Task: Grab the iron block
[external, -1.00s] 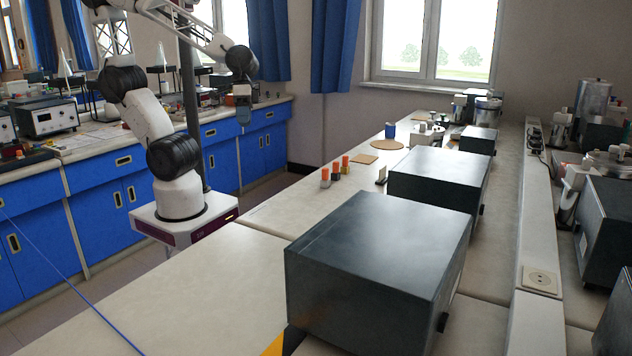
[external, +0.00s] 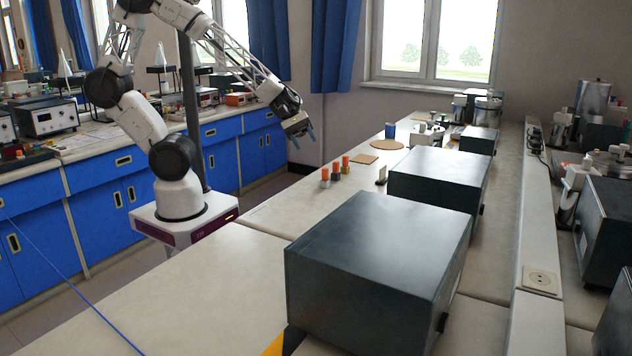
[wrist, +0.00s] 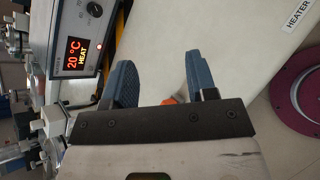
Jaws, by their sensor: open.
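Three small blocks with orange tops stand in a short row on the light bench: the near one (external: 325,183), the middle one (external: 335,177) and the far one (external: 345,168). Their bodies are too small to tell for sure which is iron. My gripper (external: 304,139) is in the air to the left of and above the row, its fingers tilted down, apart and empty. In the wrist view my open gripper (wrist: 158,72) shows both blue fingers. A bit of orange (wrist: 169,101) shows between them, mostly hidden by the gripper body.
A large dark box (external: 375,260) and a second one (external: 438,178) stand right of the blocks. A small upright card (external: 381,175), a square pad (external: 363,159), a round mat (external: 387,145) and a blue cup (external: 390,130) are nearby.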

